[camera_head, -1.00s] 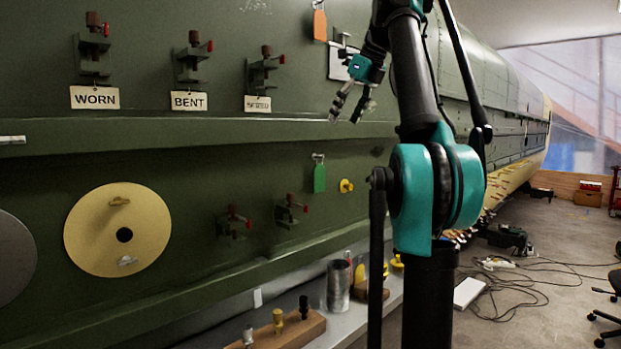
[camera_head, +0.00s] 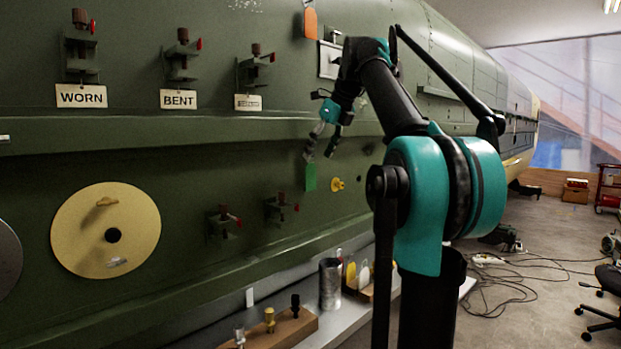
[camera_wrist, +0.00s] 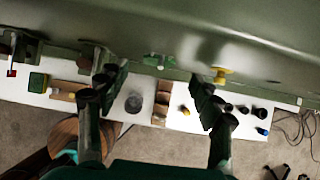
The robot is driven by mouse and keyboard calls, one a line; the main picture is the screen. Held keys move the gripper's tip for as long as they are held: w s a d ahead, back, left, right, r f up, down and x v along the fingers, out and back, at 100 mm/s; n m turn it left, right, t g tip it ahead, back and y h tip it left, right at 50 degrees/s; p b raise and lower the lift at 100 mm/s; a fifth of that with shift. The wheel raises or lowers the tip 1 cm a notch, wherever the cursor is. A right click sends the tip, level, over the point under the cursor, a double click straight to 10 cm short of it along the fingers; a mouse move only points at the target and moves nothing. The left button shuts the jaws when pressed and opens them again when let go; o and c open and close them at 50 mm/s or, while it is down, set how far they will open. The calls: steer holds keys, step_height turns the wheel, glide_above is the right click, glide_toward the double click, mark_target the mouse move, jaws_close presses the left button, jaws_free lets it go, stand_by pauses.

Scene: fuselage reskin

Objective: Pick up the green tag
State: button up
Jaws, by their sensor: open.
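The green tag (camera_head: 310,178) hangs on the dark green fuselage side, below the long ledge. Its upper end is hidden behind my gripper in the head view. In the wrist view, a small pale and green piece (camera_wrist: 158,62), which looks like the tag's top and hanger seen from above, lies between my fingers near the panel. My gripper (camera_head: 319,153) points down just above the tag, fingers spread and empty. In the wrist view my gripper (camera_wrist: 157,85) has one finger on each side of that piece, and I see no contact.
A yellow knob (camera_head: 337,184) sits just right of the tag. Red-handled clamps (camera_head: 280,207) are to the left. The ledge (camera_head: 200,130) juts out above. Below is a white bench with a metal can (camera_head: 330,283) and a wooden block (camera_head: 290,331). An orange tag (camera_head: 310,22) hangs higher up.

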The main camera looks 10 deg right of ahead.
mark_target(311, 167)
steer(key=x, duration=0.5)
steer(key=shift+w+a, duration=0.15)
steer(key=c, duration=1)
